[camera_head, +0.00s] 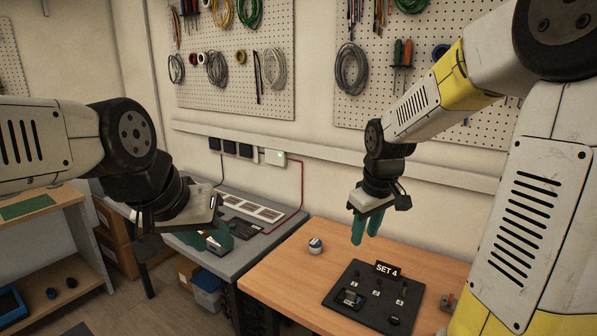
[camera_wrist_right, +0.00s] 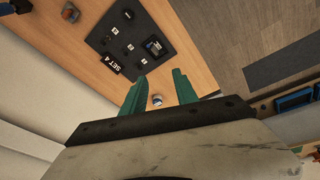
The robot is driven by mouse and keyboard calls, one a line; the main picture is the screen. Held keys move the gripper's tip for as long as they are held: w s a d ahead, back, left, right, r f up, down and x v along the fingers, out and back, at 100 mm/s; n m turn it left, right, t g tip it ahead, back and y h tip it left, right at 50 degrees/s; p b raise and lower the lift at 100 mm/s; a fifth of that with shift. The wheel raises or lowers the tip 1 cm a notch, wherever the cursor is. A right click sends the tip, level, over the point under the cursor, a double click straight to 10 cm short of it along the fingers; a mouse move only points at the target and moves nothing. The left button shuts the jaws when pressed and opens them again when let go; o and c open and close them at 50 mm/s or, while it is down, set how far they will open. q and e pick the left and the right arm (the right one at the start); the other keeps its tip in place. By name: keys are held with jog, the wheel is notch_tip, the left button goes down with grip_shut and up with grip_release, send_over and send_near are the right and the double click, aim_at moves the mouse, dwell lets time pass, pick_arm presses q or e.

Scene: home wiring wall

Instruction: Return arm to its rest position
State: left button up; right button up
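My right gripper (camera_head: 366,228) hangs over the wooden table with its two teal fingers pointing down. The right wrist view shows the same fingers (camera_wrist_right: 158,90) apart, with nothing held between them. My right arm reaches in from the right side of the head view.
A small white and blue roll (camera_head: 315,245) stands on the wooden table (camera_head: 275,272), left of the board. The grey bench (camera_head: 262,240) has cards and tools on it. Wall boxes (camera_head: 245,150) and pegboards with cables are behind. A shelf unit (camera_head: 65,240) stands at the left.

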jog(key=s+a+r+m+t+y, duration=0.1)
jog(key=s+r, duration=0.3)
jog(key=s, duration=0.4)
jog(key=s+a+r+m+t, duration=0.1)
jog(key=s+r+m, duration=0.3)
jog(key=s, duration=0.4)
jog(key=shift+r+m+t+y, duration=0.3)
jog(key=shift+r+t+y, duration=0.1)
jog(key=shift+r+t, duration=0.25)
